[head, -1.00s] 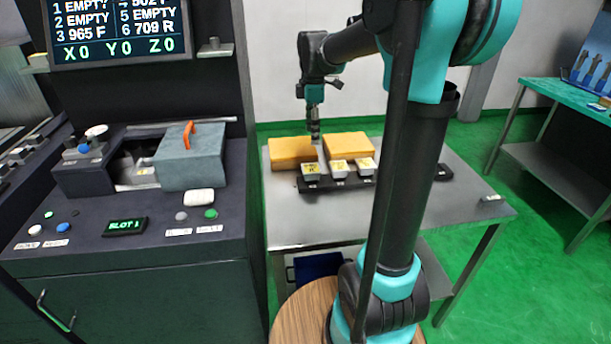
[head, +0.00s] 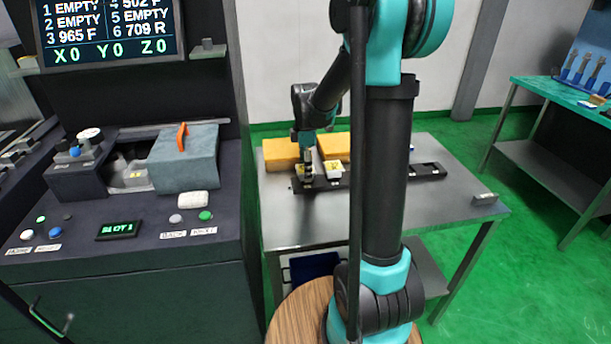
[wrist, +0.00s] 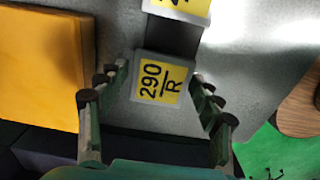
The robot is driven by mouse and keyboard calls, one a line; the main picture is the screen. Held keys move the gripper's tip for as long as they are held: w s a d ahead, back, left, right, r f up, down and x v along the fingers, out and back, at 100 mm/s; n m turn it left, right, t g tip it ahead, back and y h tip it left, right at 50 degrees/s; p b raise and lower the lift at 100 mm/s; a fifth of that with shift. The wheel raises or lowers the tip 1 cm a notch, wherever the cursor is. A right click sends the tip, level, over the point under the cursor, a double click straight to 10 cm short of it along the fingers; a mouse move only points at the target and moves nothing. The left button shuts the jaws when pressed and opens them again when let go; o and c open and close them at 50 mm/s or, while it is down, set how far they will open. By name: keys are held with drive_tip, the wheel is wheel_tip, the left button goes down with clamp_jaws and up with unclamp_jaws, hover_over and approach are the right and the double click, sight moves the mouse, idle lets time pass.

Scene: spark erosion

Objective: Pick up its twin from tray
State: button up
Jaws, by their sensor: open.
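A long black tray (head: 400,177) lies on the metal table. A pale block with a yellow label sits at its left end and shows in the wrist view as a grey block (wrist: 138,72) marked "290 R". My gripper (wrist: 159,75) is open, with one finger on each side of this block and gaps visible. In the head view my gripper (head: 307,172) is low at the tray's left end and hides much of the block. A second yellow-labelled block (head: 334,168) sits just to its right. My arm hides part of the tray.
Two orange-yellow blocks (head: 281,150) stand behind the tray, close to my gripper. A small metal piece (head: 485,199) lies at the table's right edge. The table front (head: 300,222) is clear. The machine panel (head: 125,229) stands at left, its display reading "SLOT 1".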

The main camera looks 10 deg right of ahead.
drive_tip(key=shift+f, duration=0.3)
drive_tip(key=shift+c, duration=0.5)
drive_tip(key=c, duration=1.2)
drive_tip(key=shift+r, duration=0.1)
